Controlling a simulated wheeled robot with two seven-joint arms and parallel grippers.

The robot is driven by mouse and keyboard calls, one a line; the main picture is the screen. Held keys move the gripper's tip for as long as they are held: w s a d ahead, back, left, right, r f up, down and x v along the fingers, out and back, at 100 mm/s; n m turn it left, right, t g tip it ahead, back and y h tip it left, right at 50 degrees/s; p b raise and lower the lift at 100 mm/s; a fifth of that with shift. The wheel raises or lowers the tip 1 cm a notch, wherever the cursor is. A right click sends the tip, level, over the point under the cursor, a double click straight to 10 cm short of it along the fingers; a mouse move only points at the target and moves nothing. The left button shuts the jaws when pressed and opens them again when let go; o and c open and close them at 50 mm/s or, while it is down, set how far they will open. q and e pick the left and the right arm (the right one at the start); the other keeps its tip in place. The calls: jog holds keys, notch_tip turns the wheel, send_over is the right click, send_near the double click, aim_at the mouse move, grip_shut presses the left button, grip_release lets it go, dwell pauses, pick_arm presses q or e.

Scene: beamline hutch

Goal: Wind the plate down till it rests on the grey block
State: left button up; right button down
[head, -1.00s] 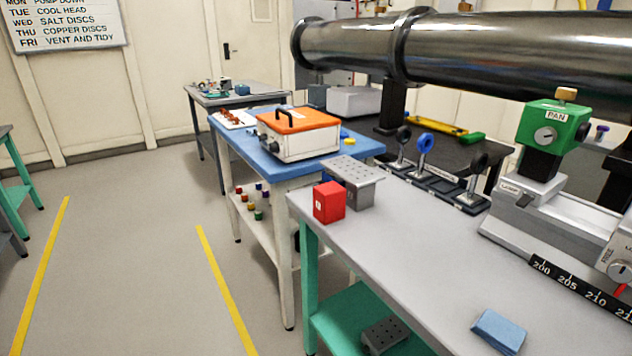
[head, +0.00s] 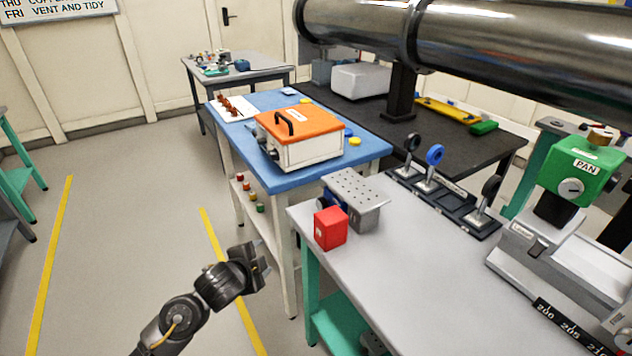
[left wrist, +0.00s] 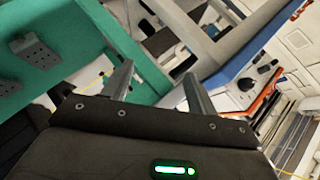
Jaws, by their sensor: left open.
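A grey plate with rows of holes (head: 355,187) sits at the back left end of the near grey bench. A grey block (head: 366,219) shows under its front edge; I cannot tell whether the plate touches it. A small dark blue part, perhaps a knob (head: 323,201), shows at the plate's left side, partly hidden by a red block (head: 330,229). My left gripper (head: 263,263) is open and empty, left of the bench and apart from the plate. Its two fingers also show in the left wrist view (left wrist: 156,78), with nothing between them. My right gripper is out of view.
The near bench (head: 430,260) is clear in its middle. A green PAN unit (head: 578,172) stands at its right, and an optics rail (head: 450,200) lies behind. A blue table (head: 245,130) carries an orange-topped box (head: 300,135). Floor is open at left.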

pick_arm(q)
jog(key=w+d+r+m+t+h+p, duration=0.1)
jog(key=w+r+m+p, duration=0.1)
jog(key=w+r+m, duration=0.3)
jog(key=w+d+r+m+h+p, duration=0.1)
jog(key=w+r+m+h, duration=0.1)
jog(key=r+m, duration=0.5)
jog(key=m+g+h+p, duration=0.3)
jog(key=m+h+p, duration=0.15)
jog(key=m, duration=1.75)
send_near(319, 205)
jog(key=shift+h, duration=0.25)
jog(key=b+x, duration=0.1)
jog(key=x, duration=0.8)
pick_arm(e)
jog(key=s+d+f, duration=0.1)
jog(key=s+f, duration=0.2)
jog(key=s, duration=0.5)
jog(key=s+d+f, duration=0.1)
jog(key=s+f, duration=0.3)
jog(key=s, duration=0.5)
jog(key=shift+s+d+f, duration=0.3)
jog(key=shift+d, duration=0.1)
pick_arm(q)
jog(key=shift+a, duration=0.1)
jog(key=shift+c, duration=0.2)
jog(key=c, duration=1)
jog(key=shift+o, duration=0.2)
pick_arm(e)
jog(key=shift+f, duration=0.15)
